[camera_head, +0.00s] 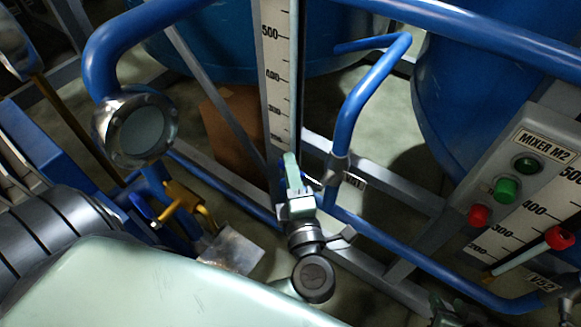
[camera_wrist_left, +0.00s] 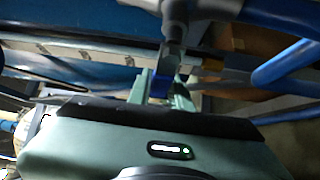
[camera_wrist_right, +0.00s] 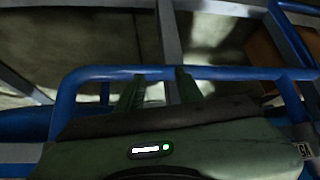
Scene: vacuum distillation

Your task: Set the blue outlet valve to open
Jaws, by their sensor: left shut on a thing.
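My left gripper (camera_head: 292,165) is in the middle of the head view, beside the bent blue pipe. In the left wrist view, my left gripper (camera_wrist_left: 162,88) has its pale green fingers shut around a small blue part, apparently the blue valve handle (camera_wrist_left: 160,84). The fingers hide much of the handle, and its exact angle is hard to tell. In the right wrist view, my right gripper (camera_wrist_right: 158,92) has its two dark green fingers apart with nothing held between them. A blue rail (camera_wrist_right: 225,73) crosses just beyond them.
The mixer M2 panel (camera_head: 525,165), with red and green buttons, and a red handle (camera_head: 559,238) are at the right. Yellow handles (camera_head: 180,200) are at the left. Blue pipes crowd the area.

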